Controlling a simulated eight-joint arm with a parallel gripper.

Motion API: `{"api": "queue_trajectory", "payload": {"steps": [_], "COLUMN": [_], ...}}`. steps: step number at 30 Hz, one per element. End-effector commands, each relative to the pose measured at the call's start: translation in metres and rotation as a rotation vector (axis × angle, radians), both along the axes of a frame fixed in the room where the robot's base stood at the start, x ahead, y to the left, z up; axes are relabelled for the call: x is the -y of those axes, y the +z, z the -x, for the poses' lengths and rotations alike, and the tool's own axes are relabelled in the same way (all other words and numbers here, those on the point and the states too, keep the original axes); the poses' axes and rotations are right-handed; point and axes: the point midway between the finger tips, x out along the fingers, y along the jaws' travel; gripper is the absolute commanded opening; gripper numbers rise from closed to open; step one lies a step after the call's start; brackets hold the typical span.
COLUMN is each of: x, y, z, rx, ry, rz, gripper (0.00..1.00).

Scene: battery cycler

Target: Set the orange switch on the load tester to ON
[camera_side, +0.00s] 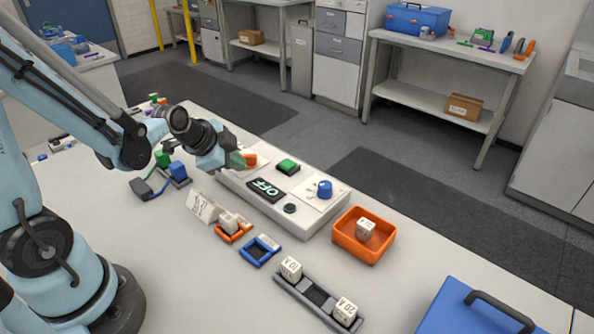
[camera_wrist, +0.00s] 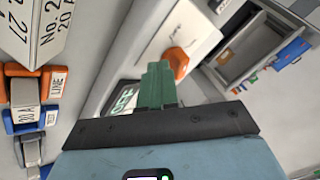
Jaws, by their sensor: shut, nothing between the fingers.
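The load tester is a long pale box (camera_side: 304,227) on the table. Its orange switch (camera_side: 250,160) sits on a white plate at the far left end. In the wrist view the orange switch (camera_wrist: 177,62) shows just right of and beyond my fingertips. The dark display (camera_side: 266,189) reads OFF, and part of it shows in the wrist view (camera_wrist: 124,98). My gripper (camera_side: 238,160) has green fingers, shut and empty, close beside the switch. In the wrist view the fingertips (camera_wrist: 158,68) partly cover the plate. I cannot tell whether they touch the switch.
The tester also carries a green button (camera_side: 288,166), a blue knob (camera_side: 325,189) and a small black knob (camera_side: 290,208). In front stand an orange tray (camera_side: 364,249), a blue holder (camera_side: 260,251) and a grey rack (camera_side: 318,296). A blue case (camera_side: 465,310) is at front right.

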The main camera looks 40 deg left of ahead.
Motion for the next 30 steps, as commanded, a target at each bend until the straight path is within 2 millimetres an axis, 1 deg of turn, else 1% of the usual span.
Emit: {"api": "queue_trajectory", "payload": {"steps": [5, 17, 30], "x": [-0.0044, -0.0050, -0.0079], "y": [0.0000, 0.0000, 0.0001], "z": [-0.0048, -0.0048, -0.0045], "rx": [0.000, 0.000, 0.000], "ry": [0.001, -0.006, -0.082], "rz": [0.001, -0.001, 0.000], "gripper": [0.00, 0.00, 0.00]}}
